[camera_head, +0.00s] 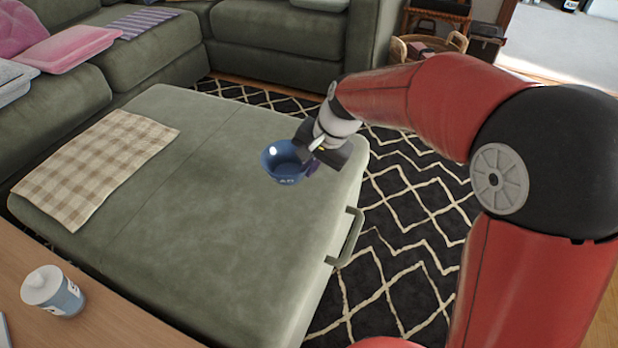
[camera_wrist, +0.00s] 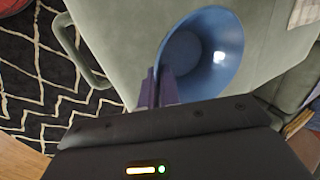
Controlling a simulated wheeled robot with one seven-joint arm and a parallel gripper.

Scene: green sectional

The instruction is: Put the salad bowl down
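The salad bowl is a blue bowl (camera_head: 284,163) over the right part of the green ottoman (camera_head: 215,235) in the head view. It also shows in the wrist view (camera_wrist: 212,60), with its empty inside visible. My gripper (camera_head: 310,163) is at the bowl's right side, and its fingers (camera_wrist: 157,88) are shut on the rim in the wrist view. I cannot tell for sure whether the bowl's base touches the ottoman's surface. The outer wall and base are hidden in the wrist view.
A checkered cloth (camera_head: 97,165) lies on the ottoman's left part. A handle (camera_head: 347,238) sticks out from its right side. A white lidded jar (camera_head: 52,291) stands on a wooden table at lower left. The ottoman's middle and front are clear.

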